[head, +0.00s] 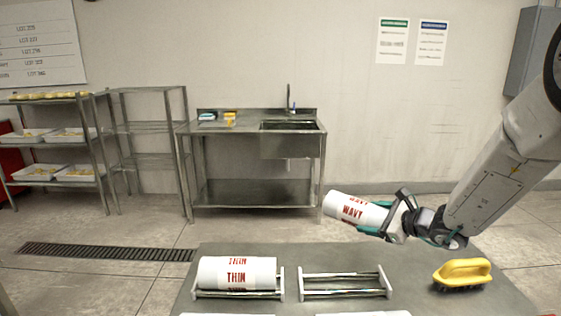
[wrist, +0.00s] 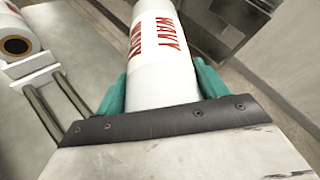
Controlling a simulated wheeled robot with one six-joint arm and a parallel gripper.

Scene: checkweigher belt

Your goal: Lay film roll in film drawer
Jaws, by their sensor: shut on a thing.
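A white film roll (head: 352,209) with red "WAVY" lettering is held by my gripper (head: 392,216), tilted, in the air above the far side of the grey table. In the wrist view the same roll (wrist: 160,50) lies between the teal fingers (wrist: 157,88), which press on both its sides; its near end is hidden by my gripper. A second white roll (head: 237,272), marked "THIN", lies on a rod cradle at the table's left. Beside it an empty rod cradle (head: 345,285) stands below and apart from the held roll. I cannot make out a film drawer for certain.
A yellow-handled brush (head: 462,273) lies on the table's right. White things (head: 362,313) are cut off at the bottom edge. A steel sink bench (head: 255,130) and a shelf rack with trays (head: 58,140) stand behind. The air around the held roll looks clear.

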